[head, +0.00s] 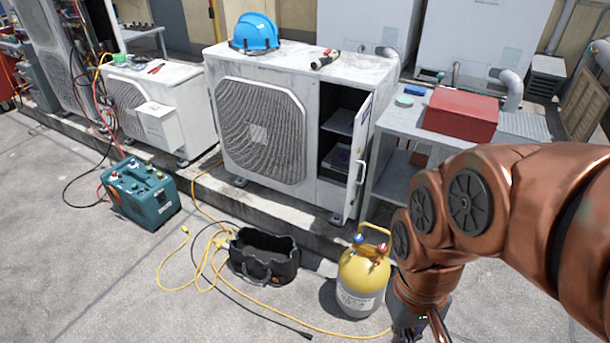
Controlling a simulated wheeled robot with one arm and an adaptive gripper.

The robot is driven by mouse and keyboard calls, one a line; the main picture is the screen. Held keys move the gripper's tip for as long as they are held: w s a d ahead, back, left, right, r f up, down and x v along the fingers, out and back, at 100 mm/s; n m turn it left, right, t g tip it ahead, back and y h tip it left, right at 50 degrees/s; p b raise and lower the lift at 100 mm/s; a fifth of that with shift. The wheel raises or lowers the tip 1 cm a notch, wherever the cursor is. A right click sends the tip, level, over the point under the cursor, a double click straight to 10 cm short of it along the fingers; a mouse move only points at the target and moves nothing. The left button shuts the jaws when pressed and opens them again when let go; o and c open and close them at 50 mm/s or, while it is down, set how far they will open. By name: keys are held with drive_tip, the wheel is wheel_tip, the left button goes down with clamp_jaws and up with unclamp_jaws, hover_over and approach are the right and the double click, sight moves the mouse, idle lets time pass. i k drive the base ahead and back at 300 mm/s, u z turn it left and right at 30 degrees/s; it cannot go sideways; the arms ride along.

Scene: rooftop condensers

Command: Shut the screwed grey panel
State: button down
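A pale grey panel (359,158) stands open at the right end of the large condenser unit (312,132). It swings outward toward me, seen nearly edge-on, and has a small handle on it. Behind it the dark compartment (340,128) is exposed, with shelf-like parts inside. Screws on the panel are too small to make out. My gripper (418,334) is at the bottom edge, right of the yellow cylinder, below and in front of the panel and apart from it. Its fingers are mostly cut off by the frame, so their opening is unclear.
A yellow gas cylinder (362,282) and an open black tool bag (263,258) stand on the floor before the unit, with yellow hose around them. A metal table (392,122) with a red box (461,114) is right of the panel. Floor at lower left is clear.

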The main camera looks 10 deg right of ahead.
sight(361, 121)
drive_tip(key=u, duration=0.3)
drive_tip(key=i, duration=1)
drive_tip(key=z, duration=0.15)
